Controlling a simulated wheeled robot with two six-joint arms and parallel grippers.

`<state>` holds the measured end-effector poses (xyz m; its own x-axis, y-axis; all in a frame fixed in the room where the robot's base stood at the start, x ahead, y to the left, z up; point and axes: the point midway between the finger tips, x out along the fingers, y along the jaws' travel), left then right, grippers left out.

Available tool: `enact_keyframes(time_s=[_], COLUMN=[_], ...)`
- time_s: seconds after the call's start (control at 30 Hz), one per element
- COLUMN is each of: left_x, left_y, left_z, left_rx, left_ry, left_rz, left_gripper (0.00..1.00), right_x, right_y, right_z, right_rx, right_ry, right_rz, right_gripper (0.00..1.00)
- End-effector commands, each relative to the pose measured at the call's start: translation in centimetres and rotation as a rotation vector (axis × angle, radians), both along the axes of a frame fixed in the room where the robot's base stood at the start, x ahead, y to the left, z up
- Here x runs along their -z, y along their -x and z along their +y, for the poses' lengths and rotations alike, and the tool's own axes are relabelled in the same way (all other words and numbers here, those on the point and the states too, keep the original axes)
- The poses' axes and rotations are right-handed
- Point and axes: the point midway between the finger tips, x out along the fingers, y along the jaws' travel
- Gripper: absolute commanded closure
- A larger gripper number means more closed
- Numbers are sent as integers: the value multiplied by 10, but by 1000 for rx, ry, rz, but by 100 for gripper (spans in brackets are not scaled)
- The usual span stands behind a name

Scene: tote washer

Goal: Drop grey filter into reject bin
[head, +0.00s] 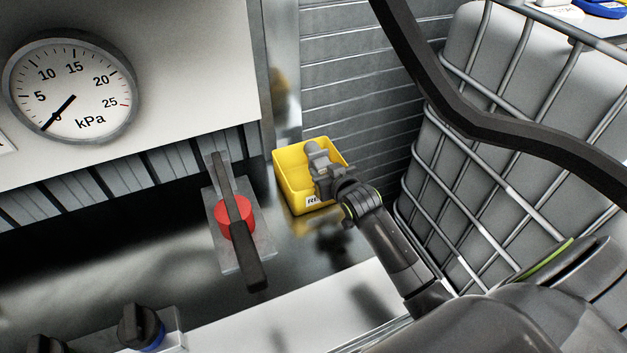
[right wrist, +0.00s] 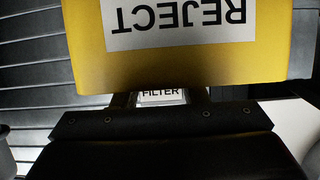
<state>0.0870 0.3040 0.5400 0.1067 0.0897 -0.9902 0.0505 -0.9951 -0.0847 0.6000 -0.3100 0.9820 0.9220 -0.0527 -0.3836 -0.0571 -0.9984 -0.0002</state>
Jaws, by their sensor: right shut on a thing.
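The yellow reject bin (head: 286,178) stands on the dark shiny surface near the ribbed wall in the head view. Its front with an upside-down REJECT label fills the top of the right wrist view (right wrist: 180,62). My right gripper (head: 319,161) reaches over the bin from the lower right and is shut on the grey filter (head: 312,148). The filter shows as a small grey rounded end above the bin's opening. Its FILTER label (right wrist: 160,93) shows between my fingers in the right wrist view; the bin hides the rest. My left gripper is not in view.
A red-hubbed valve with a dark lever (head: 234,214) stands left of the bin. A caged grey tank (head: 480,130) is on the right, with a thick black hose (head: 470,120) crossing it. A kPa gauge (head: 70,88) is at upper left. Blue-black knobs (head: 140,325) are at lower left.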

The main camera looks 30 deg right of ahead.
Motion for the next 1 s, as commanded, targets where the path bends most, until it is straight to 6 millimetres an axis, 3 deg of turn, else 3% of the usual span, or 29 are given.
enact_keyframes(time_s=[0.1,0.13,0.3,0.67,1.0], left_x=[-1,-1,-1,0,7], left_y=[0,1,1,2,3], left_z=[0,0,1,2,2], left_rx=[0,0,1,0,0], left_ry=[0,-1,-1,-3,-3], left_rz=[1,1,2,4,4], left_gripper=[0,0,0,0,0], right_x=[-1,-1,-1,-1,-17], right_y=[0,0,0,3,42], right_z=[0,0,0,0,2], right_rx=[0,0,0,0,0], right_ry=[0,1,1,0,0], right_rz=[-1,-1,-1,0,-2], right_gripper=[82,57,35,35,35])
